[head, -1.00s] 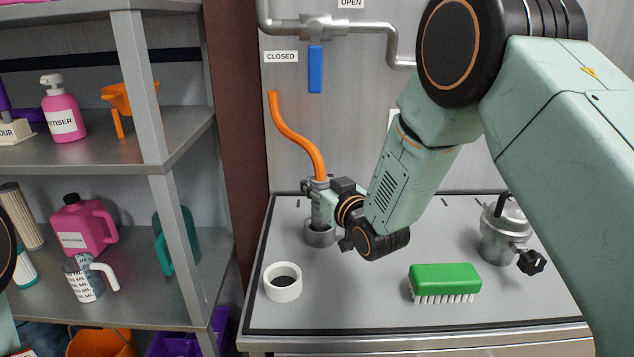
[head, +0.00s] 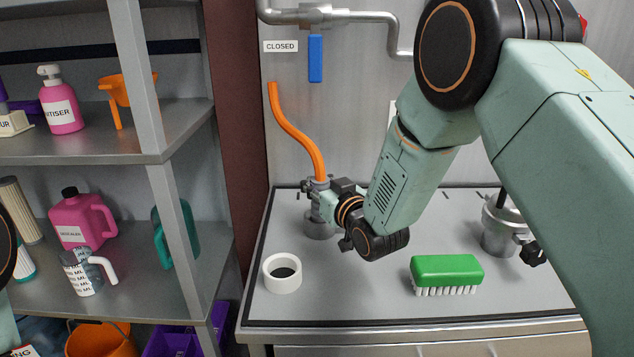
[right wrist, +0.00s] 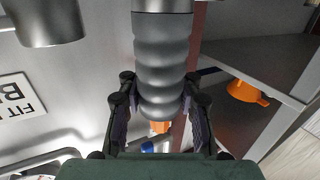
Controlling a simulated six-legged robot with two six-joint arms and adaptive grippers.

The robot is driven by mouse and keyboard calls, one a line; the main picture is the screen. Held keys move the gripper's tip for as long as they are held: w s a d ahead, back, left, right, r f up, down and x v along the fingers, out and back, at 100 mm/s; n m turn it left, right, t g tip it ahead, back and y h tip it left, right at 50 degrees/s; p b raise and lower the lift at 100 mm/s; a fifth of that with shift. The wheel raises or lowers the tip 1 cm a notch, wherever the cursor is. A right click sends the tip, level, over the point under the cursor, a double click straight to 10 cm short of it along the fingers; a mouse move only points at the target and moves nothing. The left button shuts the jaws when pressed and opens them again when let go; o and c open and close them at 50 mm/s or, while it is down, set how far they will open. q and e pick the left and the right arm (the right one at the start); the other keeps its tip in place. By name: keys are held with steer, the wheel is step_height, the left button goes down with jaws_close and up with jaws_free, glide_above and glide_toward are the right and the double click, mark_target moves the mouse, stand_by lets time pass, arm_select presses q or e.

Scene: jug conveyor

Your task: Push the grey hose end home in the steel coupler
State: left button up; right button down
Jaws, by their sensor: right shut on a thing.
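The grey hose end (head: 318,189) stands upright at the back left of the bench, with the orange hose (head: 298,134) rising from its top. In the right wrist view the ribbed grey hose end (right wrist: 161,65) runs between my fingers. My right gripper (head: 323,204) is shut around it from the right. The steel coupler (head: 319,231) stands on the bench directly below the hose end, in line with it. The lower part of the hose end is partly hidden by my gripper, and I cannot tell how deep it sits. My left gripper is out of view.
A white ring (head: 283,273) lies at the front left of the bench. A green brush (head: 446,270) is front right, and a steel pot (head: 500,230) stands behind it, partly behind my arm. Shelves (head: 125,140) stand left.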

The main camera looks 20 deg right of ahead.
steer(key=shift+f, duration=0.1)
steer(key=c, duration=0.8)
jaws_free()
steer(key=shift+s, duration=0.1)
steer(key=s, duration=0.4)
steer(key=s+d, duration=0.1)
steer(key=s, duration=0.2)
steer(key=s+d+r, duration=0.1)
steer(key=s, duration=0.3)
steer(key=shift+s, duration=0.35)
